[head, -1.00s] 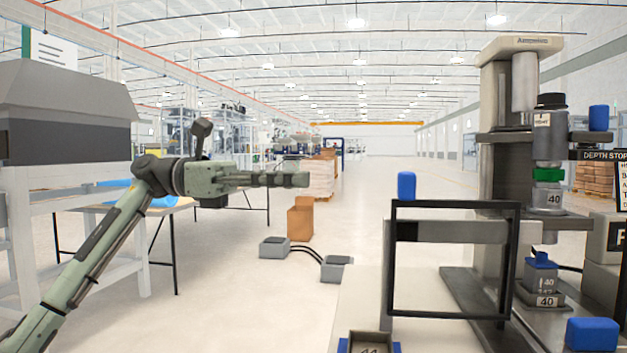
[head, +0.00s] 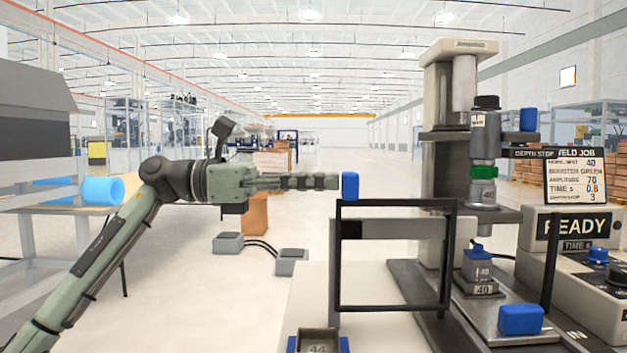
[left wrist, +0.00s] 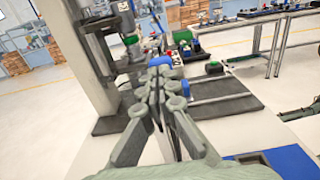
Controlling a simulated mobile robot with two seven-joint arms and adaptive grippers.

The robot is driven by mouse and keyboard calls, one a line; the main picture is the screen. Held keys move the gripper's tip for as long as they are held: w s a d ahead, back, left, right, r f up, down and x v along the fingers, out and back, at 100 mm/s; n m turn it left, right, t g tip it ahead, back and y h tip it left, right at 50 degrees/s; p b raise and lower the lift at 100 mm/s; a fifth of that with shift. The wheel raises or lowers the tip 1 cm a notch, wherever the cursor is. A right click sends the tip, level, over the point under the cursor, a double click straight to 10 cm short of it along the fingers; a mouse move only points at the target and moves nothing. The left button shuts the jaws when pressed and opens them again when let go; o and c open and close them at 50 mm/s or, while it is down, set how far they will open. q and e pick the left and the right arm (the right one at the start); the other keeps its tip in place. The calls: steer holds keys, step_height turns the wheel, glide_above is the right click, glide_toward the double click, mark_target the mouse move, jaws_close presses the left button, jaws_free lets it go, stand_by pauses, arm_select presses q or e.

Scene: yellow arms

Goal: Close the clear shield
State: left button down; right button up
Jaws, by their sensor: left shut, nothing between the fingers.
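The clear shield (head: 395,203) is a see-through pane in a black frame, standing upright in front of the press in the head view. A blue block (head: 350,186) sits at its upper left corner. My left gripper (head: 332,181) is shut and empty, pointing right, with its tips at the left side of the blue block in the picture. In the left wrist view, the fingers of my left gripper (left wrist: 162,72) are together, and a blue block (left wrist: 160,61) shows just beyond the tips. I cannot tell whether they touch. My right gripper is out of view.
The press (head: 443,150) stands behind the shield, with a small fixture (head: 478,270) on its base. A control box reading READY (head: 573,226) is at the right. A small tray (head: 318,343) is at the bottom edge. A table with a blue roll (head: 90,191) is at the left.

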arm_select(q)
steer(key=shift+d, duration=0.1)
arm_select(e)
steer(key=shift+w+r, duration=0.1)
arm_select(q)
steer(key=d+p, duration=0.1)
steer(key=d, duration=1.7)
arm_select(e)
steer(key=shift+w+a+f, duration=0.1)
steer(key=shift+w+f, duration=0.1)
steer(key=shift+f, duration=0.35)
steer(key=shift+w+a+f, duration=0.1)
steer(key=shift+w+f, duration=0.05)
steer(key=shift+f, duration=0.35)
arm_select(q)
steer(key=shift+r, duration=0.1)
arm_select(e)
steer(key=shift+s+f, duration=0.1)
